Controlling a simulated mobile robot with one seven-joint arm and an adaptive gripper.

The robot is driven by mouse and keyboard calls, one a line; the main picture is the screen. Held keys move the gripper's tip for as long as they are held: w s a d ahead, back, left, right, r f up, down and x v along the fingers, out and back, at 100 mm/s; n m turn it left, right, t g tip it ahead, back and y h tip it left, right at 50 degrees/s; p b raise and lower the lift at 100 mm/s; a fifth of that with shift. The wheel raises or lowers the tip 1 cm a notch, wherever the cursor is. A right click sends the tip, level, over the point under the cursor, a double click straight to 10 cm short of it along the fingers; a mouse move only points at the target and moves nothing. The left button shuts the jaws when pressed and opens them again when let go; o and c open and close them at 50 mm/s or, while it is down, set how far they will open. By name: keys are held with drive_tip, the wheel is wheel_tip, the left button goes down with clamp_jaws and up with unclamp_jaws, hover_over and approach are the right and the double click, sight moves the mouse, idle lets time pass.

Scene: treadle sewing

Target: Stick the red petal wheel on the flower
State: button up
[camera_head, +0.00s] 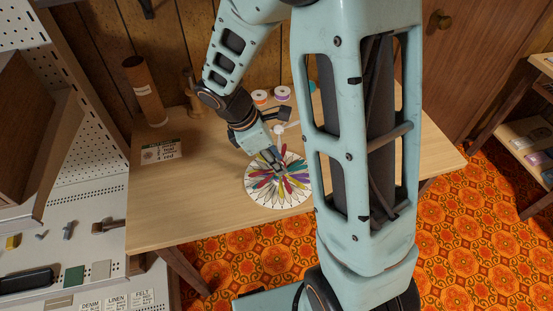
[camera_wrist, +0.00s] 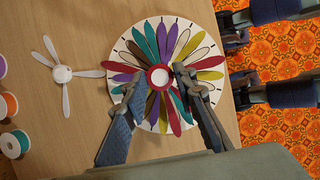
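The flower is a round white board (camera_head: 262,201) with petals of several colours fanned around its middle. It fills the centre of the wrist view (camera_wrist: 122,50). The red petal wheel (camera_wrist: 159,66) has a red ring hub with a pale centre and long red petals, and it lies over the middle of the flower. My gripper (camera_wrist: 159,78) has one fingertip on each side of this hub, close against it. In the head view my gripper (camera_head: 272,157) points down at the flower and hides part of it. Whether the wheel rests on the flower or hangs just above cannot be told.
A white wheel with thin petals (camera_wrist: 62,74) lies left of the flower on the wooden table (camera_head: 190,210). Thread spools (camera_head: 261,97) stand behind. A brown cylinder (camera_head: 145,90) and a small sign (camera_head: 161,151) are at the table's left. A shelf unit (camera_head: 100,180) borders it.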

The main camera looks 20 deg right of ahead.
drive_tip(key=o, duration=0.4)
